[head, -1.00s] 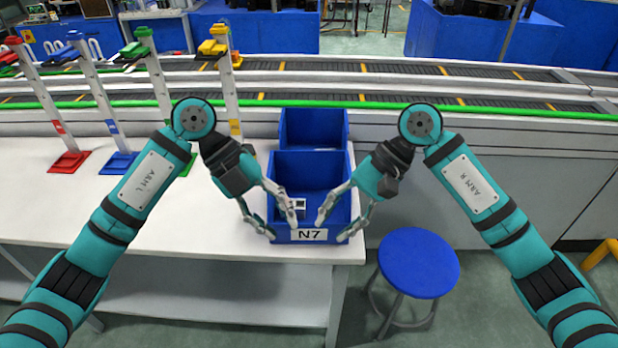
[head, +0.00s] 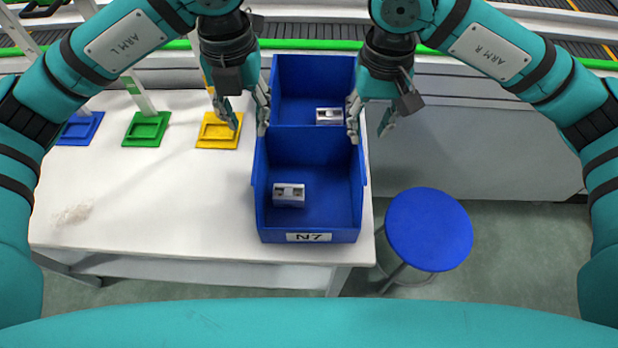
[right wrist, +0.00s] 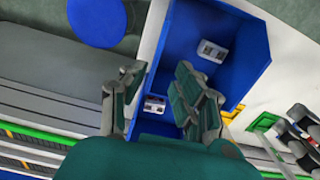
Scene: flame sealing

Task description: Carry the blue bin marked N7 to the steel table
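The blue bin marked N7 (head: 335,205) stands upright near the front right corner of a white table (head: 150,195); its label faces the front. A metal block (head: 289,194) lies inside. The bin also shows in the right wrist view (right wrist: 240,62). My left gripper (head: 244,122) is open at the bin's far left corner, one finger outside and one by the wall. My right gripper (head: 371,128) is open at the far right corner, its fingers apart in the right wrist view too (right wrist: 158,92). Contact with the walls cannot be told. I cannot identify a steel table.
A second blue bin (head: 300,90) stands directly behind, holding another metal block (head: 329,116). A blue stool (head: 430,230) stands right of the table. Stands with yellow (head: 219,131), green (head: 146,129) and blue (head: 81,128) bases are at left. A conveyor's green rail (head: 430,50) runs behind.

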